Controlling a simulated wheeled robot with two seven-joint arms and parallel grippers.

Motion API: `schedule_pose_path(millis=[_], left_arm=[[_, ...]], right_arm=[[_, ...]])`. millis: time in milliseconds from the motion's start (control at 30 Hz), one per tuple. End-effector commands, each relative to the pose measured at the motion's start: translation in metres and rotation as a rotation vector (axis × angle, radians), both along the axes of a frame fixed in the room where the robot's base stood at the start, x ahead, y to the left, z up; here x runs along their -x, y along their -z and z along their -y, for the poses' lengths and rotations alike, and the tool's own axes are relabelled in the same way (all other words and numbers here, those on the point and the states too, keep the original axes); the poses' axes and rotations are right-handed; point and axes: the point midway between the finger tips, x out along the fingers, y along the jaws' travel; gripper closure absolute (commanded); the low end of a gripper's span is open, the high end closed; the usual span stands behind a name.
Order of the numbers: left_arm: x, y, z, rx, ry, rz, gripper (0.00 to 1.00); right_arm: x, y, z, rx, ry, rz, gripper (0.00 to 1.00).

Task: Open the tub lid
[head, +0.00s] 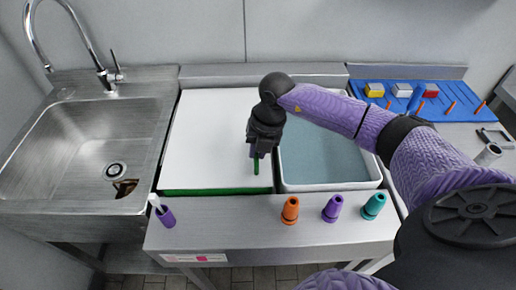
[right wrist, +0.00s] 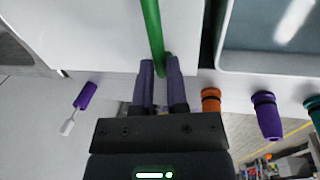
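A flat white lid (head: 205,125) covers the left tub, with a green strip along its front edge. A green bar (head: 256,166) shows near the lid's front right corner; it also shows in the right wrist view (right wrist: 151,28). My right gripper (head: 258,153) points down over the lid's right part. In the right wrist view its two purple fingers (right wrist: 161,70) stand apart, with the bar's near end between or just beyond their tips. I cannot tell whether they touch it. My left gripper is not in view.
An open tub (head: 325,150) with a blue-grey inside stands right of the lid. A purple-handled tool (head: 164,214) is at the front left. A sink (head: 85,150) is at left.

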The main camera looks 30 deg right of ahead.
Motion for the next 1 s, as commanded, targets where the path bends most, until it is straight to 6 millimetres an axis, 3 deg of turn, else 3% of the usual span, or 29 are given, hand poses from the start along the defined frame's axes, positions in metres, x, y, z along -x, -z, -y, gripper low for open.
schedule_pose_path(millis=[67, 1000], left_arm=[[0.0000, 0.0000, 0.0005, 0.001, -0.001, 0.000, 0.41], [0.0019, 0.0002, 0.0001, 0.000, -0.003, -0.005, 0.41]], right_arm=[[0.0000, -0.0001, 0.0002, 0.001, 0.000, -0.001, 1.00], [-0.0002, -0.0005, 0.0005, 0.001, 0.000, 0.001, 1.00]])
